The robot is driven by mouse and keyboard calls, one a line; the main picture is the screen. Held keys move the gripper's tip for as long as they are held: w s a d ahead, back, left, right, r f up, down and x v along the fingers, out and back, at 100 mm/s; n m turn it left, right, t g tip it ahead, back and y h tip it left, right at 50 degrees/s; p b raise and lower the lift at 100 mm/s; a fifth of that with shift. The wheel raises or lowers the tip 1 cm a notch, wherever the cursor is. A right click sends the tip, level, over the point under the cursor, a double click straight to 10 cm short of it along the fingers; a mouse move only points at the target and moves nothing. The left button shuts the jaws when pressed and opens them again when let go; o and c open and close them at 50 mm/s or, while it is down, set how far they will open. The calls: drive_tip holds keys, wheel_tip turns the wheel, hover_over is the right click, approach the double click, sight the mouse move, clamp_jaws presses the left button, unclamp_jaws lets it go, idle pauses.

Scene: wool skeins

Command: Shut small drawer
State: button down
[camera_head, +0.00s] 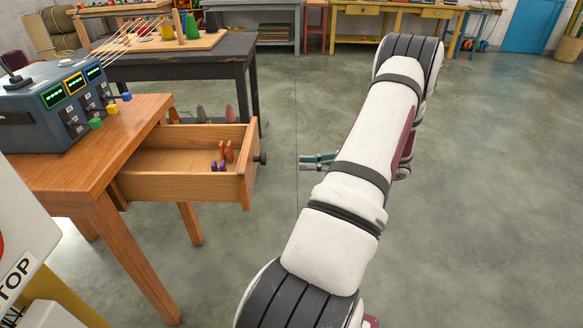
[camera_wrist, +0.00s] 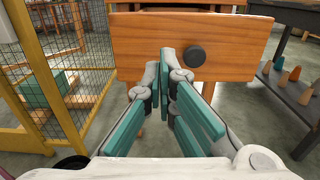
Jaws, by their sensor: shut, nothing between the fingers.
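The small wooden drawer (camera_head: 180,172) is pulled well out of the wooden table (camera_head: 135,120) at the left of the head view. Its front carries a round dark knob (camera_head: 262,158). In the wrist view the drawer front (camera_wrist: 140,45) faces me, with the knob (camera_wrist: 195,56) right of centre. My gripper (camera_head: 305,161) is to the right of the drawer front in the head view, apart from it. In the wrist view my gripper's teal fingers (camera_wrist: 168,75) are shut and empty, pointing at the front just left of the knob.
A grey-blue control box (camera_head: 65,105) stands on the table. A dark bench (camera_head: 180,60) with cones stands behind it. A yellow-framed mesh guard (camera_wrist: 75,60) is at the left in the wrist view. A dark shelf with cones (camera_wrist: 290,85) is at the right. Open floor lies around my arm.

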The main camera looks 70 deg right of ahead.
sight(250, 164)
drive_tip(key=b+x, duration=0.3)
drive_tip(key=x, duration=0.9)
drive_tip(key=shift+w+a, duration=0.15)
drive_tip(key=shift+w, duration=0.05)
drive_tip(key=shift+w+r, duration=0.1)
drive_tip(key=shift+w+a, duration=0.3)
drive_tip(key=shift+w, duration=0.25)
drive_tip(key=p+x, duration=0.3)
drive_tip(key=x, duration=2.7)
drive_tip(key=shift+w+a+p, duration=0.1)
drive_tip(key=shift+w+p, duration=0.05)
drive_tip(key=shift+p, duration=0.15)
drive_tip(key=shift+w+a, duration=0.25)
drive_tip(key=shift+w, duration=0.35)
drive_tip(key=shift+w+r, duration=0.1)
